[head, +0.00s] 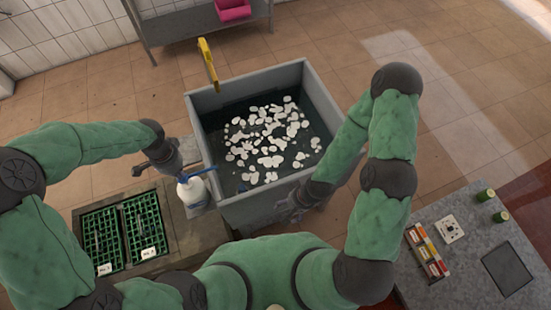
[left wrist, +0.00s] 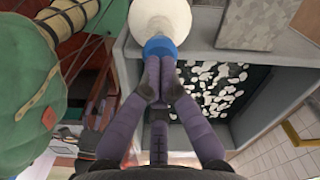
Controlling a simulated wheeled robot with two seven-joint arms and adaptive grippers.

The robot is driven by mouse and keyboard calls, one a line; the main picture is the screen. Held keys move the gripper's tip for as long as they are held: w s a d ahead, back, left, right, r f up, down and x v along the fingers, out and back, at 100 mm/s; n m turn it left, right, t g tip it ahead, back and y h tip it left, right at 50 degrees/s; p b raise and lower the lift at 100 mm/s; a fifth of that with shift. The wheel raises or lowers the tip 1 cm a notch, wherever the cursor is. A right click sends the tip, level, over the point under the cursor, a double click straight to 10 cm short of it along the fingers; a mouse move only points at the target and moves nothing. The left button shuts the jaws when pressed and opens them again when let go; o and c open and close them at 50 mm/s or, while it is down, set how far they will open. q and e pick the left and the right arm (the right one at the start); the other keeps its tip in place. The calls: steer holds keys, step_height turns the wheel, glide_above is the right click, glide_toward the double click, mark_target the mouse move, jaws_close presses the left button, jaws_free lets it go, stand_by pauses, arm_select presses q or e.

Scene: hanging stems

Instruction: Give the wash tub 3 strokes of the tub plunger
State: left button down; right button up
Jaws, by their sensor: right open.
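The grey wash tub (head: 318,95) holds dark water with many white pieces afloat; its wall also shows in the left wrist view (left wrist: 275,120). A white bottle (head: 193,196) with a blue pump head and spout (head: 198,173), seemingly the tub plunger, stands upright at the tub's left front corner. The spout points toward the tub. In the left wrist view the blue head (left wrist: 160,46) is just beyond my left gripper (left wrist: 160,92). Its fingers are together at the head; contact is unclear. My right gripper (head: 288,207) is open and empty by the tub's front wall.
A yellow upright piece (head: 208,65) stands at the tub's back left. Green trays (head: 122,232) lie on the bench at left. A grey counter (head: 455,275) at right holds small boxes and green cans. A metal table with a pink item (head: 233,9) stands behind.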

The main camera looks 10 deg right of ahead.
arm_select(q)
steer(key=shift+f+b, duration=1)
steer(key=shift+f, duration=0.35)
steer(key=shift+s+r, duration=0.1)
steer(key=shift+r, duration=0.05)
steer(key=shift+r+p, duration=1.45)
steer(key=shift+r, duration=0.3)
steer(key=shift+r, duration=0.15)
step_height(320, 180, up, 6)
steer(key=p, duration=0.4)
